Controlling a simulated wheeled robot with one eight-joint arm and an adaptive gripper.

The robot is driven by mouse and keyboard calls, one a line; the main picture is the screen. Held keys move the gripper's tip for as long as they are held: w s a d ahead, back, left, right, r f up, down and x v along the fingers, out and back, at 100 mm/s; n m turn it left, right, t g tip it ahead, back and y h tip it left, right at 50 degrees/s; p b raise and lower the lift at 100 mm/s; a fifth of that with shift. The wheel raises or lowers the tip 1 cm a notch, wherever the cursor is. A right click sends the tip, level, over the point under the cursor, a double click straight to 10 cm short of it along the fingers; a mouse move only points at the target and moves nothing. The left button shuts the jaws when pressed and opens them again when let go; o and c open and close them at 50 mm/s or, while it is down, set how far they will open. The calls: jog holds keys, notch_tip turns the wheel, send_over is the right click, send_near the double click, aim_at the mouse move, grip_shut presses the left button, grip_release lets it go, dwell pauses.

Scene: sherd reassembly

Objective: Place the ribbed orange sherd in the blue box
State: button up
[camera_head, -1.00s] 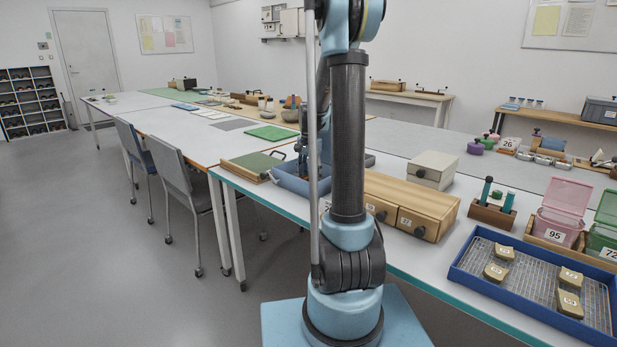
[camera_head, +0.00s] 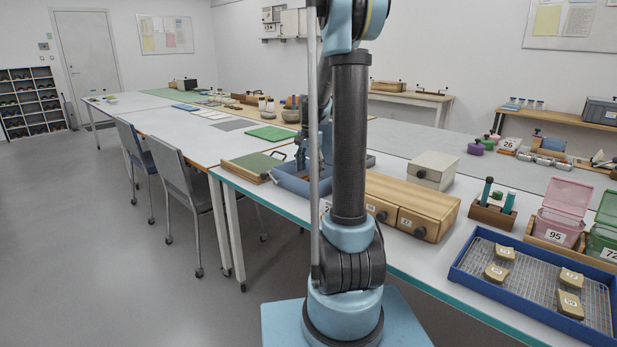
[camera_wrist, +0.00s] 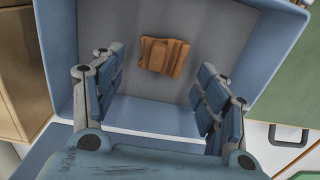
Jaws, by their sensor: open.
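The ribbed orange sherd (camera_wrist: 163,56) lies on the grey floor of the blue box (camera_wrist: 58,46) in the wrist view, near the far wall. My gripper (camera_wrist: 161,62) is open, with one finger to the left of the sherd and one to the right. There is a gap on both sides, and neither finger touches it. In the head view the blue box (camera_head: 290,182) stands on the near table, partly hidden behind my arm column. The sherd cannot be seen there.
A green board (camera_head: 252,165) lies left of the box. A wooden drawer unit (camera_head: 420,205) and a grey-white box (camera_head: 433,171) stand to its right. Farther right is a blue tray (camera_head: 470,283) with several numbered sherds on a wire grid.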

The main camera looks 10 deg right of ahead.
notch_tip(320, 180, up, 9)
jog(key=shift+r, duration=0.15)
jog(key=shift+s, duration=0.1)
dwell(0.4)
